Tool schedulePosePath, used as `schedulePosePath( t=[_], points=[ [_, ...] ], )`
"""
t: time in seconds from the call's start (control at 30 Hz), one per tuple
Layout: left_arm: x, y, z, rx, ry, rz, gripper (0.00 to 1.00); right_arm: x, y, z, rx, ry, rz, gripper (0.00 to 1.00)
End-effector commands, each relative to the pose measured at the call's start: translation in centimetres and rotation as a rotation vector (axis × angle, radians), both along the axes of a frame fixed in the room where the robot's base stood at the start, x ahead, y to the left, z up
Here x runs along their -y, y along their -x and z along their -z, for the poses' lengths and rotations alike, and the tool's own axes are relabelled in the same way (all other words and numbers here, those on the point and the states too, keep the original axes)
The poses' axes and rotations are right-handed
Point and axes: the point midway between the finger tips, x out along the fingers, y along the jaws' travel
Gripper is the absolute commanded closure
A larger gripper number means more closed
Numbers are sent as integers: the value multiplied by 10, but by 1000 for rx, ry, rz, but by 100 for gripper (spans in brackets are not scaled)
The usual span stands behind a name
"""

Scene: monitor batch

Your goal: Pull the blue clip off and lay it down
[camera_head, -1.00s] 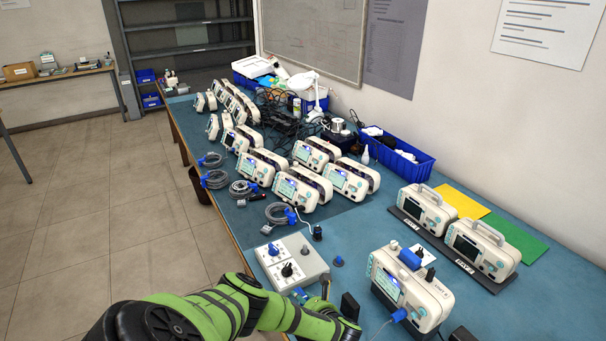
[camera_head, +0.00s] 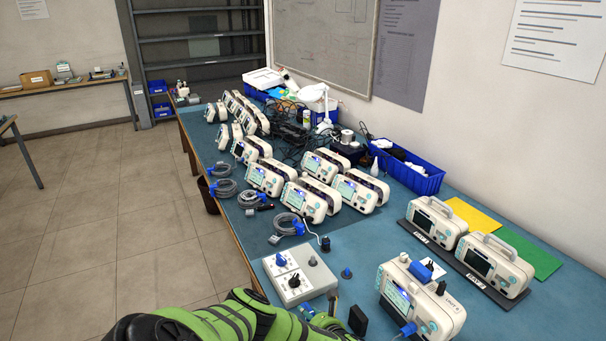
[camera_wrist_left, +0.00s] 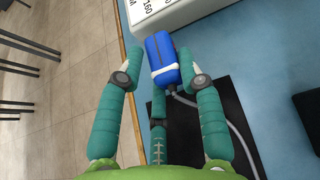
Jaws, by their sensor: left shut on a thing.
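The blue clip (camera_wrist_left: 163,58), a blue block with a white band and a grey cable, sits between the teal fingers of my left gripper (camera_wrist_left: 160,78) in the left wrist view. The left gripper is shut on it, near the white-and-grey box's edge. In the head view my green left arm comes in low, and a blue piece (camera_head: 306,312) shows beside its end; the fingers are mostly hidden there. The nearest white monitor (camera_head: 452,312) stands to the right, with a blue plug (camera_head: 408,329) at its lower front. My right gripper is not in view.
A control box (camera_head: 318,277) with knobs stands just beyond the gripper. A dark block (camera_head: 358,320) stands right of it. Two monitors sit on a dark base (camera_head: 420,235) at the right. More monitors and coiled cables fill the far table. Bare tabletop (camera_head: 365,240) shows mid-table.

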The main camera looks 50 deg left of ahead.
Motion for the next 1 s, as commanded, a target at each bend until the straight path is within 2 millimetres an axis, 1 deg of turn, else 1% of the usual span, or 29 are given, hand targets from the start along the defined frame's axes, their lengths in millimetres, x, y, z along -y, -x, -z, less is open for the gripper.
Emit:
schedulePosePath(
  t=[0.13,0.43,0.47,0.5,0.53,0.87,1.0],
  points=[
    [0,0,6,0,0,0,97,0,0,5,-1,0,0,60],
    [0,0,6,0,1,0,97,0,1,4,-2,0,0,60],
    [0,0,6,0,1,0,55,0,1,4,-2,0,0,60],
    [0,0,6,0,1,0,39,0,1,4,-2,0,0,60],
    [0,0,6,0,1,0,36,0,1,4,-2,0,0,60],
    [1,0,6,0,1,0,36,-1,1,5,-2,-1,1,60],
    [10,2,1,-1,3,1,36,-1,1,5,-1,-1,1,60]
  ],
)
